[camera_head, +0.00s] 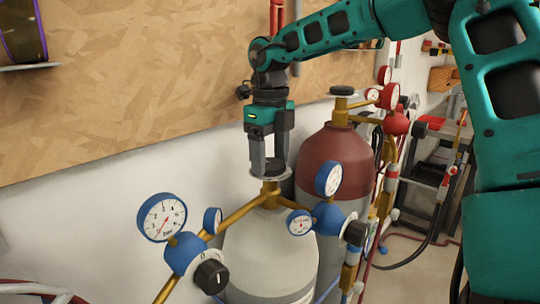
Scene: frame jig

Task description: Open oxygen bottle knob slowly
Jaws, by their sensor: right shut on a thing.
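The white oxygen bottle (270,252) stands upright at the lower middle, with a brass valve (270,194) on top. Its dark round knob (275,168) sits above the valve, partly hidden by the fingers. My right gripper (269,158) points straight down from above and is shut on the knob, one finger at each side. My teal right arm reaches in from the upper right. My left gripper is not in view.
Blue gauges (161,217) and a blue regulator with a black dial (211,276) flank the bottle on brass pipes. A red-topped bottle (335,160) stands close behind at right, with red gauges (389,96). A chipboard panel (130,80) covers the wall behind.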

